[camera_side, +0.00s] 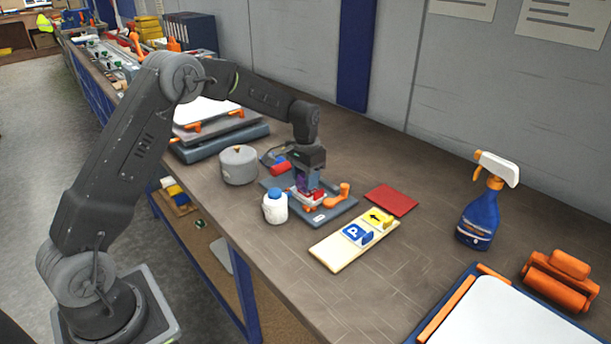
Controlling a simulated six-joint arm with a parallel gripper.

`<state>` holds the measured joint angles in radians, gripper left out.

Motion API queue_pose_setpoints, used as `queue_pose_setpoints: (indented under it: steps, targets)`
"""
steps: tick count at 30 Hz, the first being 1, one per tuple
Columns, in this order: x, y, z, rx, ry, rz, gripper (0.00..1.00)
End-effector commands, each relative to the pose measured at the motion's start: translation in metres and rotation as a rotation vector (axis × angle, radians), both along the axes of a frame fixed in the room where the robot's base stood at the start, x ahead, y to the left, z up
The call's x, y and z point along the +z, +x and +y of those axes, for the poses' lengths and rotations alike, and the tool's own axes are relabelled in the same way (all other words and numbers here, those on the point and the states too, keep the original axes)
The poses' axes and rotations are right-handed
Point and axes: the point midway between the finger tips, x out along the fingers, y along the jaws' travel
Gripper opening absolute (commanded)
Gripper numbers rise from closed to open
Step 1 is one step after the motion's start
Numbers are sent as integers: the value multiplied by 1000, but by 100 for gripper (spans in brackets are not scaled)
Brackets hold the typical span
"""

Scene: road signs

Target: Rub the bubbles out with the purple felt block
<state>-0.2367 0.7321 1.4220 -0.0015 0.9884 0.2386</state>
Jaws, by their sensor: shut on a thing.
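My gripper (309,180) points down over a grey-blue board (337,208) in the middle of the bench. It is shut on the purple felt block (305,181), of which only a small part shows between the fingers. Below the block is a red and white piece (317,195) on the board. I cannot tell whether the block touches it. No bubbles can be made out at this size.
A white bottle (275,209) and a grey pot (239,165) stand left of the board. A red pad (391,200) and a pale board (330,252) with blue and yellow signs lie to the right. A blue spray bottle (480,215) stands further right. Bare bench lies between.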

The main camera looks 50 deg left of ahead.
Motion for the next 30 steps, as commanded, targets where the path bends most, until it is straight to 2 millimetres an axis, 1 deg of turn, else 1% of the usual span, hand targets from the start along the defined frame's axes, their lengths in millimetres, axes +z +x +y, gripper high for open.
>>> queue_pose_setpoints:
  steps: [13, 21, 30]
  targets:
    - [-5, 0, 0, 0, 0, 0, 22]
    - [-6, 10, 0, 0, 0, 0, 22]
    - [-5, -6, 0, 0, 0, 1, 22]
